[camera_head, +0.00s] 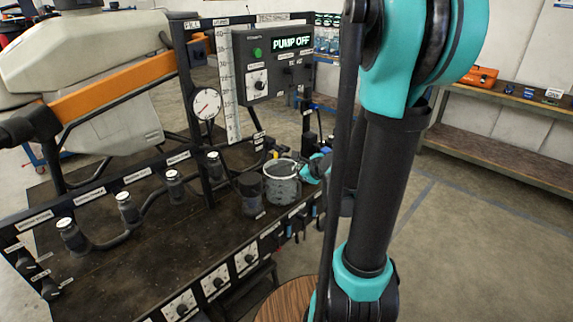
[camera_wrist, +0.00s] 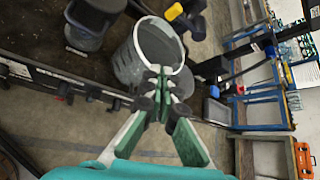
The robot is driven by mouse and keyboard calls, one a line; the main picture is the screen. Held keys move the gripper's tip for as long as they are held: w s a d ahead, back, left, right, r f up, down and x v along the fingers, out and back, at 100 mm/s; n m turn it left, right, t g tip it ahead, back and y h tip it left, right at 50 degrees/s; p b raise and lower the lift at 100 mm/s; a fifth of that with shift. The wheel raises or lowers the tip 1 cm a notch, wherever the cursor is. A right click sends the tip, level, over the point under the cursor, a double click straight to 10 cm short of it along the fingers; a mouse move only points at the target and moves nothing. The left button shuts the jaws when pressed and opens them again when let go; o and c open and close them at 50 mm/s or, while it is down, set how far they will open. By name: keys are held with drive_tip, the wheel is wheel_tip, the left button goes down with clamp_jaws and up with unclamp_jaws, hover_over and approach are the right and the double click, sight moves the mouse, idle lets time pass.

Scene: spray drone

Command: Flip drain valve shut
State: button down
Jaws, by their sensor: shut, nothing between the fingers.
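My gripper (camera_wrist: 160,75) is shut and empty, with its fingertips together in front of the near side of a clear bucket (camera_wrist: 126,64). In the head view the bucket (camera_head: 282,186) stands on the dark bench, and my gripper (camera_head: 316,168) is at its right, partly hidden by my arm. A small yellow part (camera_wrist: 174,12) on a dark fitting shows beyond the bucket in the wrist view. It may be the drain valve's handle; I cannot tell its position. A small yellow part (camera_head: 275,154) also shows behind the bucket in the head view.
A dark jar (camera_head: 251,194) stands left of the bucket. A control box (camera_head: 272,65) reading "PUMP OFF" and a round gauge (camera_head: 207,104) are mounted above. Knobs line the bench's front edge (camera_head: 213,282). A shelf (camera_head: 510,145) is at right, with open floor before it.

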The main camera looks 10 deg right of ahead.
drive_tip(key=w+a+f, duration=0.2)
drive_tip(key=w+a, duration=0.2)
drive_tip(key=w, duration=0.4)
drive_tip(key=shift+a, duration=0.3)
idle(0.6)
drive_tip(key=shift+r+m+g+y, duration=0.5)
idle(0.6)
drive_tip(key=w+d+r+m+g+y, duration=0.2)
drive_tip(key=d+r+m+g+y, duration=0.1)
drive_tip(key=r+m+g+y, duration=0.1)
drive_tip(key=shift+w+d+r+m+y, duration=0.2)
drive_tip(key=shift+r+m+y, duration=0.4)
drive_tip(key=shift+r+y, duration=0.55)
drive_tip(key=shift+w+r, duration=0.1)
drive_tip(key=shift+r, duration=0.05)
idle(0.5)
idle(0.3)
